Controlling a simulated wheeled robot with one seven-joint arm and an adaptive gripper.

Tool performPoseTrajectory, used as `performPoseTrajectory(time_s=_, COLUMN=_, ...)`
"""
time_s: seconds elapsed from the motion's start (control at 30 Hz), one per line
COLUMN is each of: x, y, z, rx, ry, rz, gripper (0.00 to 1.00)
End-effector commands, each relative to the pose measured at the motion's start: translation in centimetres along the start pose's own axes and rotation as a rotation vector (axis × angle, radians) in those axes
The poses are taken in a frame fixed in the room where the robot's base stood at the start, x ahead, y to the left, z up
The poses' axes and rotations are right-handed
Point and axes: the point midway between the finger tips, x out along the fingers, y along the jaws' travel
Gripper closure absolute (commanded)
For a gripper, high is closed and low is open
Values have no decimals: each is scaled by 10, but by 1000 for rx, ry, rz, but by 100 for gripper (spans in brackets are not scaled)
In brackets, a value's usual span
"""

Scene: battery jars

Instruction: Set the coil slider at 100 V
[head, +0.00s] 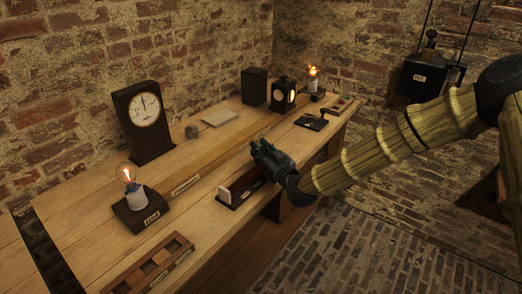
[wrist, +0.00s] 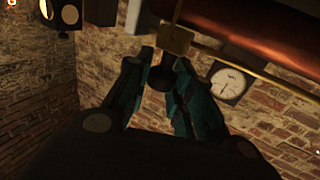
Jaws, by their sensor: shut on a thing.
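My gripper (head: 263,150) is over the coil (head: 244,191) near the front edge of the bench, and it hides part of the coil. In the wrist view, the two fingers of my gripper (wrist: 164,66) are closed around a small dark knob (wrist: 162,77). The knob sits against a brass slider block (wrist: 176,40) on a brass rod (wrist: 262,74). The rod runs alongside the copper-red coil winding (wrist: 255,28). A dial meter (head: 146,110) in a dark case stands at the back left, its needle near upright. Its scale is too small to read. It also shows in the wrist view (wrist: 231,82).
A lit bulb on a labelled base (head: 140,207) stands at the left. A compartment tray (head: 150,265) lies at the front. A lantern (head: 284,93), a dark box (head: 254,86) and a flame lamp (head: 314,84) stand toward the far end.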

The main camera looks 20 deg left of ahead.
Motion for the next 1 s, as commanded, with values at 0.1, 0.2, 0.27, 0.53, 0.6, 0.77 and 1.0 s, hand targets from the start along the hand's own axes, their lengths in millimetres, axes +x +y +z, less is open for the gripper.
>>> performPoseTrajectory(time_s=0.1, x=-6, y=-18, z=0, rx=0, ry=0, rz=-5, gripper=100)
performPoseTrajectory(time_s=0.2, x=-16, y=-43, z=1, rx=-1, ry=-2, rz=-7, gripper=100)
performPoseTrajectory(time_s=0.27, x=-23, y=-58, z=1, rx=0, ry=-1, rz=-7, gripper=100)
performPoseTrajectory(time_s=0.53, x=-43, y=-104, z=0, rx=0, ry=0, rz=-3, gripper=100)
performPoseTrajectory(time_s=0.6, x=-45, y=-109, z=0, rx=0, ry=1, rz=-2, gripper=100)
performPoseTrajectory(time_s=0.77, x=-46, y=-110, z=0, rx=0, ry=1, rz=-1, gripper=100)
performPoseTrajectory(time_s=1.0, x=-46, y=-110, z=0, rx=0, ry=1, rz=-1, gripper=64)
